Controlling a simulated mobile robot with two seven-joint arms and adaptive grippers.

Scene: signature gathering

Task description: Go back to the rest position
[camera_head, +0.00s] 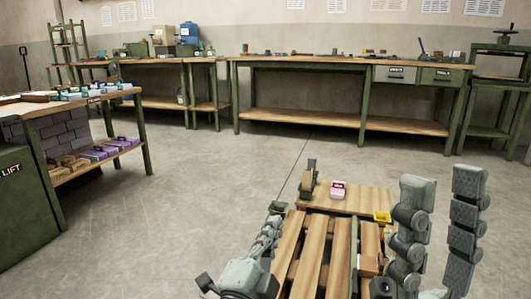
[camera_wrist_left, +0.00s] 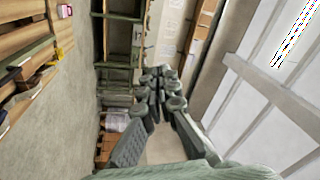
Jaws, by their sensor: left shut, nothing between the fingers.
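My left gripper (camera_head: 273,220) is at the lower middle of the head view, by the left edge of a slatted wooden platform (camera_head: 287,240). In the left wrist view its fingers (camera_wrist_left: 156,77) are closed together, with nothing held between them. My right gripper (camera_head: 444,180) is at the lower right of the head view. Its two thick grey fingers stand upright and wide apart, with nothing seen between them. Whether the left gripper touches the platform I cannot tell.
A workbench (camera_head: 300,62) lines the back wall. A loaded table (camera_head: 128,93) and a green lift cabinet (camera_head: 25,205) stand left. The floor between is clear.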

